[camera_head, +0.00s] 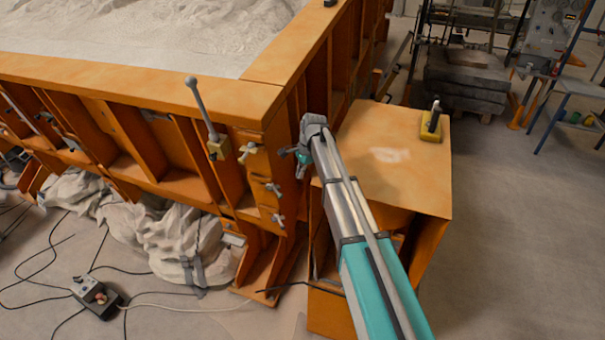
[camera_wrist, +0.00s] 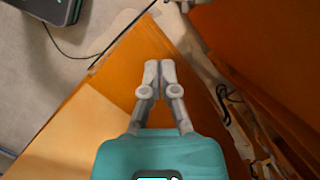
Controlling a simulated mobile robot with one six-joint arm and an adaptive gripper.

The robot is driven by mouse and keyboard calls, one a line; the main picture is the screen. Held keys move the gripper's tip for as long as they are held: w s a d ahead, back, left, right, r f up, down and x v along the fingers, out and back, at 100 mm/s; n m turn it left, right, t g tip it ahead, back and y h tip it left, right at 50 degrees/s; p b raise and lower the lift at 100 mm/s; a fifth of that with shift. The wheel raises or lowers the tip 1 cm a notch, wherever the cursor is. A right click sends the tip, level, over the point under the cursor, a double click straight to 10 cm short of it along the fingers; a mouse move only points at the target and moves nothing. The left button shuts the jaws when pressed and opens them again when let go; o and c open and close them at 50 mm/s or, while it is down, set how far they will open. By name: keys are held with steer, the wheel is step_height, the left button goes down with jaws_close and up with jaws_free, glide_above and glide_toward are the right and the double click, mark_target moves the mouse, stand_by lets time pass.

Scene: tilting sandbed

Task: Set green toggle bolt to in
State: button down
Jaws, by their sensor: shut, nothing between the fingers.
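Several small metal toggle bolts are on the orange frame's corner post in the head view: an upper one (camera_head: 248,151), a middle one (camera_head: 273,188) and a lower one (camera_head: 278,219). I cannot make out green on any of them. My gripper (camera_head: 284,153) is just right of the upper bolt, in front of the post, and partly hidden by my arm. In the wrist view my gripper (camera_wrist: 160,68) is shut, its grey fingertips together and empty. A grey metal piece (camera_wrist: 181,4) shows at the top edge, apart from the fingertips; I cannot tell which part it is.
A lever with a brass block (camera_head: 217,149) stands left of the bolts. An orange box (camera_head: 430,185) is right of the post, with a yellow-based switch (camera_head: 431,127) on top. A control box (camera_head: 95,296) and cables lie on the floor.

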mark_target(274, 189)
steer(key=s+a+f+b, duration=0.2)
steer(key=a+f+b, duration=0.2)
steer(key=f, duration=0.1)
steer(key=shift+s+a+f+b, duration=0.15)
steer(key=shift+a+b, duration=0.05)
steer(key=shift+b, duration=0.15)
stand_by(0.3)
steer(key=shift+d, duration=0.15)
stand_by(0.4)
